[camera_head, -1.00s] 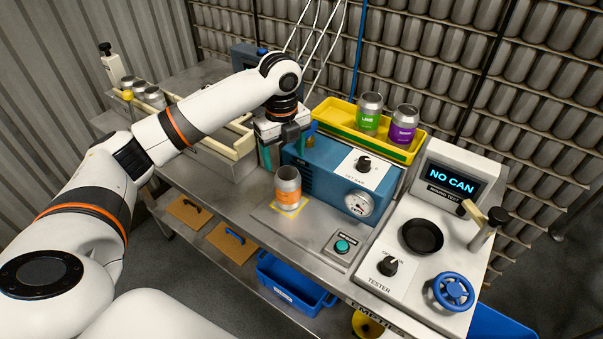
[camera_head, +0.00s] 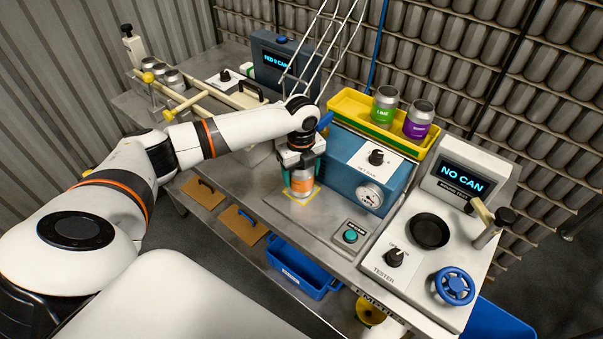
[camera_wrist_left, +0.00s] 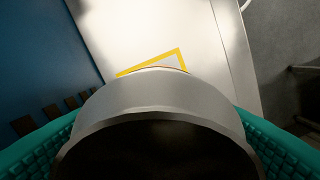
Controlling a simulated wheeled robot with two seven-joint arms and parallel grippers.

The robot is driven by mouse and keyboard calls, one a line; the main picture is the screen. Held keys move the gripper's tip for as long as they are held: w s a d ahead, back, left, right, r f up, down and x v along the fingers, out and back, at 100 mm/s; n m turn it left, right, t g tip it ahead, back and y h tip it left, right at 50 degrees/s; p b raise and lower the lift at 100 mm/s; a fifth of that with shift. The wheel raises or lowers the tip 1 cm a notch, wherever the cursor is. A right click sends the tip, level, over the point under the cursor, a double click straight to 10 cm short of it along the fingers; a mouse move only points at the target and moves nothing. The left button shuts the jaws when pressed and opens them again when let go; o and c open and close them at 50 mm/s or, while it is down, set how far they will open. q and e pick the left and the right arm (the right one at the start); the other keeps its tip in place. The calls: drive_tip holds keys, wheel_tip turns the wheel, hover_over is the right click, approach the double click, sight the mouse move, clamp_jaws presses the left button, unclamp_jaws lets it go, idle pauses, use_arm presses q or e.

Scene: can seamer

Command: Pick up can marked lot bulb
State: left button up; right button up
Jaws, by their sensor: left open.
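An open-topped silver can with an orange label (camera_head: 301,187) stands upright on a yellow-outlined square on the metal bench. Its label text is too small to read. My left gripper (camera_head: 301,180) is over it from above, its teal fingers open on either side of the can. In the left wrist view the can's silver rim (camera_wrist_left: 150,105) and dark inside fill the lower middle, between the teal finger pads. Contact between the pads and the can cannot be told. My right gripper is not in view.
A blue machine with a gauge (camera_head: 369,195) stands close behind the can. A yellow tray (camera_head: 345,105) holds a green can (camera_head: 383,110) and a purple can (camera_head: 418,122). The tester (camera_head: 440,235) reads NO CAN. A teal button (camera_head: 350,236) is at front right.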

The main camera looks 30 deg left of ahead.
use_arm(q)
drive_tip(key=shift+f, duration=0.25)
drive_tip(key=c, duration=0.7)
